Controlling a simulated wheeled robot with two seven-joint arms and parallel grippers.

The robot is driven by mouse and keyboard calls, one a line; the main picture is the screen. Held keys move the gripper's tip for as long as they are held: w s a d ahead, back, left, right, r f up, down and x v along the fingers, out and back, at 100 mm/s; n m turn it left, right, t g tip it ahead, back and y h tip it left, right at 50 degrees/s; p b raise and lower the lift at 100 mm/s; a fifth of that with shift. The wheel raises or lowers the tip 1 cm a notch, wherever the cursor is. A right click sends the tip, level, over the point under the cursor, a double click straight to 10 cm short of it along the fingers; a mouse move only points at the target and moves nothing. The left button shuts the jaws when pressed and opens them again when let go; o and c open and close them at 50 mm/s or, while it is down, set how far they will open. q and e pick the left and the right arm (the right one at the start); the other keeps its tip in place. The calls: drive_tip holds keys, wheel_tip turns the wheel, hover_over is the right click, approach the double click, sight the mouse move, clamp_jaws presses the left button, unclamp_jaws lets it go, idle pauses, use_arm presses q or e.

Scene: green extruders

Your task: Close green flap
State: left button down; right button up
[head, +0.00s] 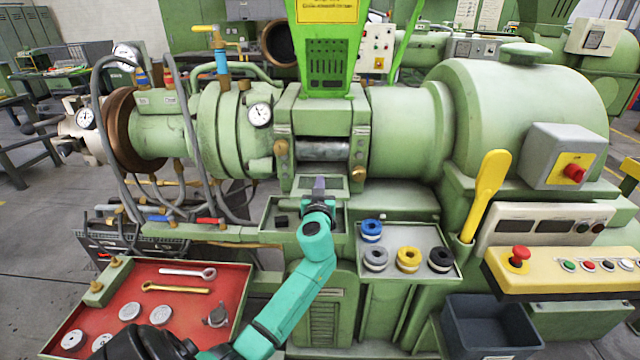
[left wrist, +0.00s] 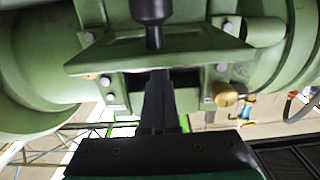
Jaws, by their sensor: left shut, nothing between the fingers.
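The green flap (head: 340,185) is a small plate below the opening with the metal roller (head: 325,150), in the middle of the machine. It sticks outward and looks lowered, leaving the roller uncovered. In the left wrist view the flap (left wrist: 100,62) crosses the upper middle, with a dark round-ended knob (left wrist: 152,12) on it. My left gripper (head: 319,184) is shut and empty, its fingers pointing up at the flap. In the left wrist view the fingers (left wrist: 158,85) end at the flap's lower edge; I cannot tell whether they touch it. My right gripper does not show.
A tray with blue, grey, yellow and black rings (head: 408,258) lies right of my arm. A red tray (head: 180,300) with wrenches is at lower left. A yellow lever (head: 487,195) and a button panel (head: 560,268) stand right. Brass knobs (head: 281,148) flank the opening.

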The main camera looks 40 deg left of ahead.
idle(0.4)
use_arm(q)
drive_tip(key=shift+c, duration=2.3)
unclamp_jaws()
drive_tip(key=shift+s+d+f, duration=0.1)
drive_tip(key=shift+s+d, duration=0.15)
drive_tip(key=b+v, duration=0.3)
drive_tip(key=v, duration=1.1)
drive_tip(key=shift+b, duration=0.3)
